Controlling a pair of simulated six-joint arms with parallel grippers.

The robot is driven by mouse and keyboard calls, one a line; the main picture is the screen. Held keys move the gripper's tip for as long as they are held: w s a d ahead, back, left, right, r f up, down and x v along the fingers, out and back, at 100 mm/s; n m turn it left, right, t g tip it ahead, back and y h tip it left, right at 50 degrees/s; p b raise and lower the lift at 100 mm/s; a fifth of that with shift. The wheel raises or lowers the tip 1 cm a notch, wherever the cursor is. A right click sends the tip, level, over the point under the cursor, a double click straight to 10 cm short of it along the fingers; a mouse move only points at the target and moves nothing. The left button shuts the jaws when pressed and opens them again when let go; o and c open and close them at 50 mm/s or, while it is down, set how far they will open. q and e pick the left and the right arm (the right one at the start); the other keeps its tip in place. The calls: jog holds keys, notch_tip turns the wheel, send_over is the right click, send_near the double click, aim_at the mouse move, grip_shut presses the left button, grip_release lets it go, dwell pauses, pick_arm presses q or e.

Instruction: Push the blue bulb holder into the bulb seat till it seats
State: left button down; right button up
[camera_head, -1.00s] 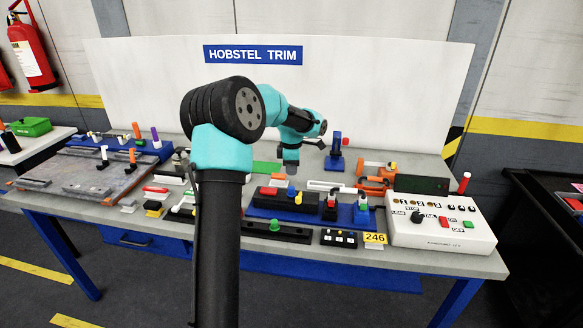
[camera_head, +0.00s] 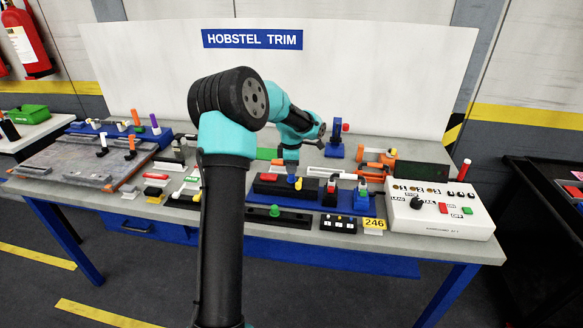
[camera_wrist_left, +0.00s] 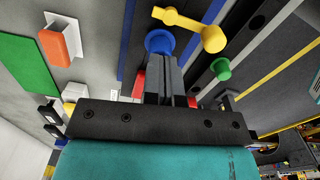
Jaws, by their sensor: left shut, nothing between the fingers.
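The blue bulb holder (camera_wrist_left: 160,42) shows in the left wrist view as a round blue cap, right at the tips of my left gripper's fingers (camera_wrist_left: 166,68). In the head view my left gripper (camera_head: 290,172) points down over the dark block, with its tips just above or touching the small blue holder (camera_head: 291,179). The fingers are together with nothing between them. I cannot tell if they touch the holder. The bulb seat is hidden under the holder and gripper, so its depth cannot be seen. My right gripper is out of view.
A yellow lever (camera_wrist_left: 192,27) lies close beside the holder. A white control box (camera_head: 440,210) stands at the right. Plugs stand on the blue base.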

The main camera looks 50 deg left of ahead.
pick_arm(q)
jog(key=shift+f, duration=0.35)
jog(key=shift+r, duration=1.55)
notch_tip(320, 180, up, 18)
jog(key=shift+f, duration=0.25)
